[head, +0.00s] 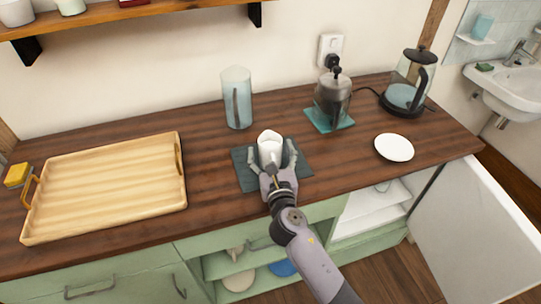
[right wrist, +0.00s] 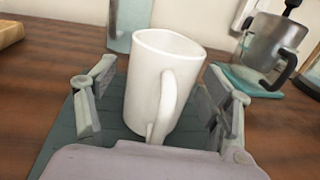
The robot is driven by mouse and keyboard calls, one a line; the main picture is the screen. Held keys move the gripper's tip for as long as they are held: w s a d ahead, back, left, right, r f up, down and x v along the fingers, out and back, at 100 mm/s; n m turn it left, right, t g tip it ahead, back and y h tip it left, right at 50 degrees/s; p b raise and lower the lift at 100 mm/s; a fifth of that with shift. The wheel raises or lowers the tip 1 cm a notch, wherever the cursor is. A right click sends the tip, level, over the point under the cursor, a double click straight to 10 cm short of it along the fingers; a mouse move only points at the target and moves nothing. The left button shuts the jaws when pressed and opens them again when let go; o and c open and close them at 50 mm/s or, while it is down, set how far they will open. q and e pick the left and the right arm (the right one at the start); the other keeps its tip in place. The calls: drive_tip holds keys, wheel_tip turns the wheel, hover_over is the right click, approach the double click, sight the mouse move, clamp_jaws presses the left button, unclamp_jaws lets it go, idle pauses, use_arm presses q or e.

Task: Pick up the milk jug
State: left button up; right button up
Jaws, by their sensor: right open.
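The white milk jug (head: 270,147) stands upright on a dark slate mat (head: 300,172) on the wooden counter. My right gripper (head: 272,160) is open at the jug, with one finger on each side of it. In the right wrist view, the jug (right wrist: 160,85) is between the spread fingers of the gripper (right wrist: 160,105), with its handle toward me. A gap shows between each finger and the jug. My left gripper is not in view.
A wooden tray (head: 100,192) lies to the left. A glass pitcher (head: 237,98) stands behind the jug. A French press (head: 332,98) on a teal mat (head: 318,122), a white plate (head: 394,147) and a kettle (head: 405,90) are to the right. A shelf (head: 150,12) hangs above.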

drive_tip(key=shift+w, duration=0.1)
drive_tip(key=c, duration=1.5)
drive_tip(key=shift+r, duration=0.1)
drive_tip(key=shift+c, duration=0.2)
drive_tip(key=shift+r, duration=0.2)
